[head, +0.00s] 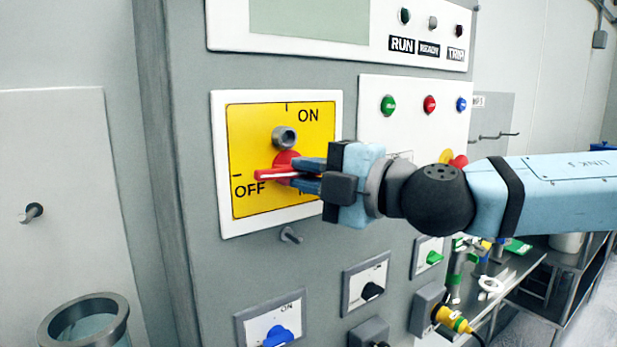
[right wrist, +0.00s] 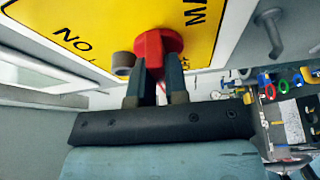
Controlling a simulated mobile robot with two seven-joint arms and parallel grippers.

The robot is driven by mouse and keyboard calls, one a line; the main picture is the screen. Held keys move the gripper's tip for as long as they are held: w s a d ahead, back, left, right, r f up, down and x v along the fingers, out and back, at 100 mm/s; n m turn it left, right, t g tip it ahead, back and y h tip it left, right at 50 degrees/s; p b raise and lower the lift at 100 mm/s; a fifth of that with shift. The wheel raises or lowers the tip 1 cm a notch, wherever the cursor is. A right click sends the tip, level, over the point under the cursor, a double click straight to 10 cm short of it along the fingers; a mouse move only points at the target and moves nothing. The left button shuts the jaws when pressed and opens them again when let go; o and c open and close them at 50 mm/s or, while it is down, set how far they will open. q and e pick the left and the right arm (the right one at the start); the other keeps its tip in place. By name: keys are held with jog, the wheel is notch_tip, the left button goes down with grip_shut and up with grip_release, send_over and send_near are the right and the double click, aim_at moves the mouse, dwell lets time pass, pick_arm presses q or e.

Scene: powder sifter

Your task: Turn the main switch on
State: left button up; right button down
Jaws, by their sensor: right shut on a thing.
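The main switch is a red rotary handle (head: 264,174) on a yellow plate (head: 253,133) marked ON at the top and OFF at the left. The handle lies nearly level, its tip pointing left at OFF. My right gripper (head: 300,176) comes in from the right and is shut on the red handle near its hub. In the right wrist view, the red handle (right wrist: 157,45) sits between the two fingers (right wrist: 160,85), and its far part is hidden. My left gripper is in neither view.
A grey round peg (head: 285,138) sticks out just above the handle, and another peg (head: 291,236) is below the plate. Green, red and blue buttons (head: 429,104) are at right. Knob switches (head: 372,290) sit lower. A round container (head: 85,325) stands at lower left.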

jog(key=m+t+b, duration=0.1)
jog(key=m+b, duration=0.2)
jog(key=m, duration=0.1)
jog(key=m+t+b, duration=0.2)
jog(key=m+b, duration=0.1)
jog(key=m, duration=0.1)
jog(key=f+m+t+b, duration=0.1)
jog(key=m+t+b, duration=0.1)
jog(key=m, duration=0.2)
jog(key=shift+s+a+b, duration=0.1)
jog(key=shift+a+b, duration=0.1)
jog(key=shift+b, duration=0.2)
jog(key=shift+r+m, duration=0.1)
jog(key=shift+m, duration=0.7)
jog(key=shift+s+r+m+t+h+b, duration=0.15)
jog(key=shift+m+t+h, duration=0.4)
jog(key=shift+m, duration=0.75)
jog(key=shift+w+m+t+h+b, duration=0.1)
jog(key=shift+m+t+h+b, duration=0.2)
jog(key=shift+m+t, duration=0.7)
jog(key=shift+s+r+m+t+h+b, duration=0.2)
jog(key=shift+m+h, duration=0.25)
jog(key=shift+m, duration=1.15)
jog(key=shift+w+m, duration=0.15)
jog(key=shift+m, duration=0.15)
